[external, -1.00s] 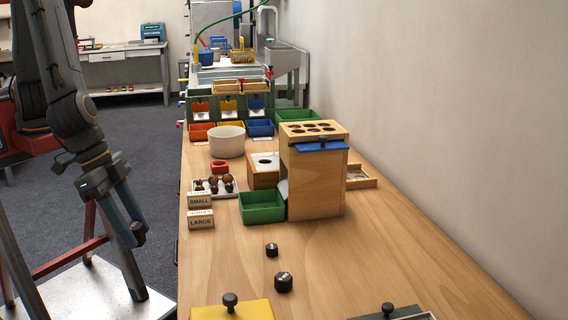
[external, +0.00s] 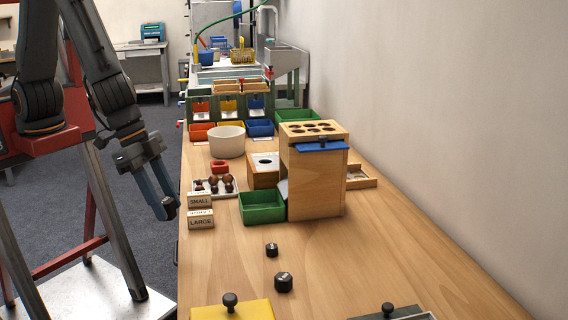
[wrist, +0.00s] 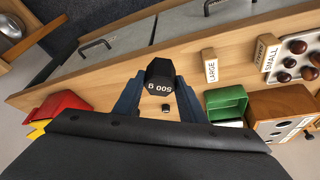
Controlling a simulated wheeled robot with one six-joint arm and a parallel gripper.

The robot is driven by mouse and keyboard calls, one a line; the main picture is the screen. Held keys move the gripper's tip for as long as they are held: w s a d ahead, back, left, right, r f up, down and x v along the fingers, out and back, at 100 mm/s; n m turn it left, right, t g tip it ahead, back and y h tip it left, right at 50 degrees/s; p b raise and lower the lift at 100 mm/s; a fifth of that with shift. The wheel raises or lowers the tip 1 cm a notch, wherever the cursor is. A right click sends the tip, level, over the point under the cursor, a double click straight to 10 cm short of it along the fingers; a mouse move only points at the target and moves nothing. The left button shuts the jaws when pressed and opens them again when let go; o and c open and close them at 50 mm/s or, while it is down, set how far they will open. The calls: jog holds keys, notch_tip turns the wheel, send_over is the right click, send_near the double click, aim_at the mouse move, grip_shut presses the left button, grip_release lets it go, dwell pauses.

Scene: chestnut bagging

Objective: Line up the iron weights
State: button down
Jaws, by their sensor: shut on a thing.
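My gripper (external: 168,207) is shut on a black hexagonal iron weight (wrist: 160,75), marked 500 g in the wrist view. In the external view the held weight is a small dark shape at the fingertips, in front of the table's left edge. Two other black weights stand on the bare wood: a smaller one (external: 271,250) and a larger one (external: 283,282) nearer the camera. They stand apart, the larger slightly to the right. The wrist view shows one small weight (wrist: 165,108) beyond the fingers; the other is not distinct there.
Signs LARGE (external: 200,220) and SMALL (external: 199,201) stand near the table's left edge, by a chestnut tray (external: 232,194). A green bin (external: 262,208) and a tall wooden box (external: 314,184) stand behind the weights. A yellow knobbed block (external: 250,311) is in front. Wood right of the weights is clear.

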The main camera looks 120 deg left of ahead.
jog(key=w+d+m+h+b, duration=0.1)
jog(key=w+d+m+b, duration=0.35)
jog(key=w, duration=1.45)
jog(key=w+d+n+b, duration=0.1)
jog(key=w+b, duration=0.6)
jog(key=w, duration=1.2)
jog(key=shift+d+f+b, duration=0.15)
jog(key=shift+f+b, duration=0.55)
jog(key=shift+f, duration=2.8)
jog(key=shift+f, duration=0.6)
jog(key=c, duration=1)
grip_release()
jog(key=shift+s, duration=0.1)
jog(key=shift+c, duration=0.2)
jog(key=shift+f, duration=0.1)
